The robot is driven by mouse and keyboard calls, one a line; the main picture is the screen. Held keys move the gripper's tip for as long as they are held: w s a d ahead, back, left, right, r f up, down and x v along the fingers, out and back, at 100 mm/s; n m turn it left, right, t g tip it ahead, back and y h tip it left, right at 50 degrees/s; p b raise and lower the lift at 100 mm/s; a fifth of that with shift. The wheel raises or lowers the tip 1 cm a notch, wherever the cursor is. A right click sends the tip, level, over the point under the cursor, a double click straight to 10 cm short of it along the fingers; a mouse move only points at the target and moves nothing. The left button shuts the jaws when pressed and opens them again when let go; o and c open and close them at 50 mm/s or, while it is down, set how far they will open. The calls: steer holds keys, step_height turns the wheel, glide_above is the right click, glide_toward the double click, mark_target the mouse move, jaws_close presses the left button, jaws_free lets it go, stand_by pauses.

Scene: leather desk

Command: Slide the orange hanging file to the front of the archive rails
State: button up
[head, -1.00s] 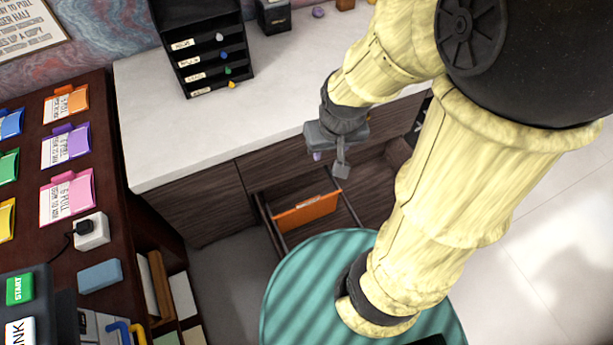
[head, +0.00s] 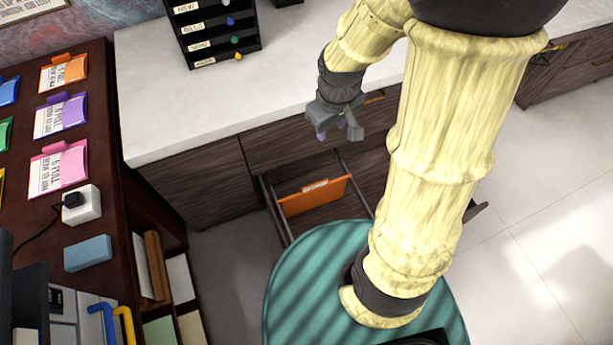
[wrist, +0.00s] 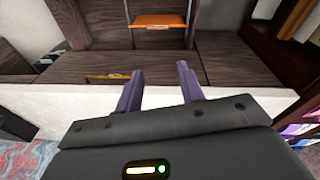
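The orange hanging file (head: 314,195) hangs across the two rails of the pulled-out drawer, with a small white label on its top edge. The archive rails (head: 275,209) run along the drawer's sides. In the wrist view the orange file (wrist: 160,20) shows at the top, ahead of the fingers. My gripper (head: 341,130) is above and to the right of the file, apart from it, near the cabinet front. Its two purple-grey fingers (wrist: 160,82) stand apart with nothing between them, so it is open and empty.
The white countertop (head: 180,100) lies behind the drawer, with a black labelled tray stack (head: 213,35) on it. A round teal striped surface (head: 300,285) lies close before the drawer. A dark shelf unit (head: 110,150) stands at the left.

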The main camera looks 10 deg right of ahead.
steer(key=w+f+n+g+b, duration=0.1)
steer(key=w+f+n+b, duration=0.4)
steer(key=f, duration=0.5)
steer(key=w+f+n+b, duration=0.2)
steer(key=w+f+b, duration=0.1)
steer(key=f+b, duration=0.6)
steer(key=n+g+b, duration=0.1)
steer(key=n+b, duration=0.8)
steer(key=b, duration=0.5)
glide_above(307, 191)
step_height(307, 191, down, 26)
steer(key=shift+w+r, duration=0.2)
steer(key=shift+w, duration=0.05)
step_height(307, 191, down, 17)
steer(key=b, duration=0.7)
steer(key=shift+f, duration=0.2)
steer(key=shift+c, duration=0.2)
